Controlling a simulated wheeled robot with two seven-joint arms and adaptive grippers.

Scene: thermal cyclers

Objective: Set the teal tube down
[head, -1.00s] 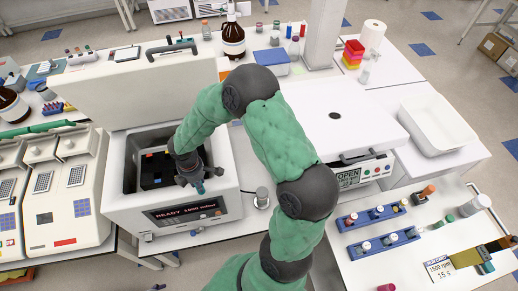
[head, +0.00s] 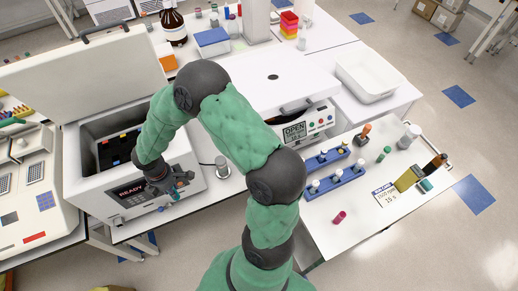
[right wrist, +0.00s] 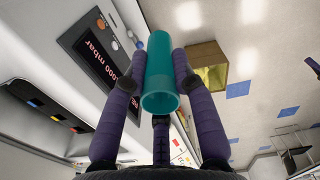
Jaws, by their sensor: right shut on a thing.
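My right gripper (head: 174,190) is shut on a teal tube (right wrist: 158,75). In the right wrist view the tube lies between the two purple fingers, with its round end facing the camera. In the head view the gripper is in front of the open-lidded machine (head: 185,140), by the right part of its red-lettered display panel (head: 130,191). The tube is largely hidden by the gripper there. It appears held in the air; its height over the bench is hard to tell. My left gripper is out of view.
A small metal cylinder (head: 222,168) stands right of the machine. Another machine with an OPEN display (head: 295,131) is beyond. The right table (head: 310,213) carries blue tube racks (head: 336,181), a loose pink tube (head: 339,217), a green tube (head: 384,154) and a white bottle (head: 410,135).

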